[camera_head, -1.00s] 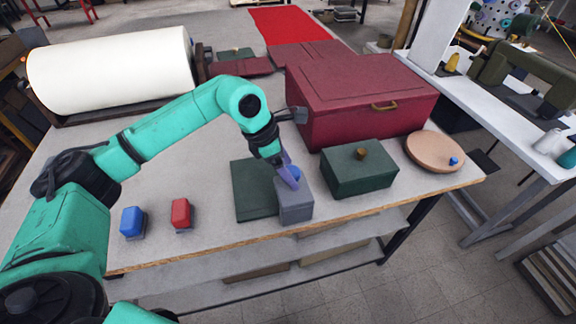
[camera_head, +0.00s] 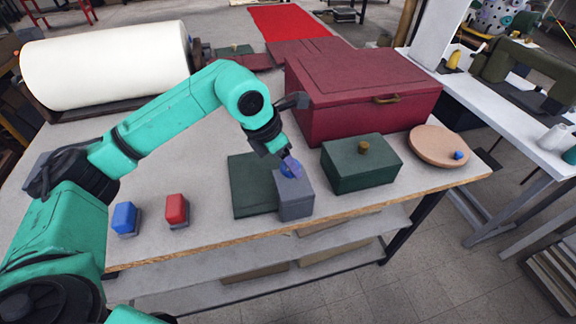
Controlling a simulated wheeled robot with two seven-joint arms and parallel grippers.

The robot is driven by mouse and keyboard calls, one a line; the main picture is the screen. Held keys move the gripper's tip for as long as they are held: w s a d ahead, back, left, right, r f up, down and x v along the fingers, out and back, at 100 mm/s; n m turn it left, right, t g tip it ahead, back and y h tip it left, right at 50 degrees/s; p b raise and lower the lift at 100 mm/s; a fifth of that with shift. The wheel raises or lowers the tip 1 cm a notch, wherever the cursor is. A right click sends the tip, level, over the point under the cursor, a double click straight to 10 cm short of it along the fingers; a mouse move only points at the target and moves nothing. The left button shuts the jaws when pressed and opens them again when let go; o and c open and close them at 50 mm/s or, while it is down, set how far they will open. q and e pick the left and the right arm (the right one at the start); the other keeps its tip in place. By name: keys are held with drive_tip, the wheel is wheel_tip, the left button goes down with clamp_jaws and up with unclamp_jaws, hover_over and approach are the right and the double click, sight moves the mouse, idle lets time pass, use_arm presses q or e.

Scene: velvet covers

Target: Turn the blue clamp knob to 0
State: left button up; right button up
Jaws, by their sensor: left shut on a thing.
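The blue clamp knob (camera_head: 287,172) sits on top of a grey block-shaped clamp (camera_head: 295,202) near the table's front edge. My left gripper (camera_head: 290,167) points down at the knob from above and is shut on it. The fingers cover much of the knob, so any pointer or scale marks cannot be made out. My right gripper is not in view.
A dark green flat cover (camera_head: 250,188) lies left of the clamp. A green box (camera_head: 360,168) with a brass knob stands to the right, and a large dark red box (camera_head: 360,95) behind. Blue (camera_head: 125,218) and red (camera_head: 177,209) blocks stand front left. A round wooden disc (camera_head: 438,146) lies at the right edge.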

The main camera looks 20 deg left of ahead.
use_arm(q)
drive_tip(key=n+t+y+b, duration=0.1)
drive_tip(key=n+b, duration=0.1)
drive_tip(key=n, duration=0.1)
drive_tip(key=shift+d+f, duration=0.1)
drive_tip(key=shift+n+y+b, duration=0.5)
drive_tip(key=shift+n+b, duration=0.35)
drive_tip(key=shift+n, duration=0.55)
drive_tip(key=o, duration=1.4)
drive_tip(key=shift+c, duration=0.2)
drive_tip(key=b+v, duration=0.1)
drive_tip(key=v, duration=1.4)
drive_tip(key=shift+s, duration=0.15)
drive_tip(key=shift+d+f, duration=0.1)
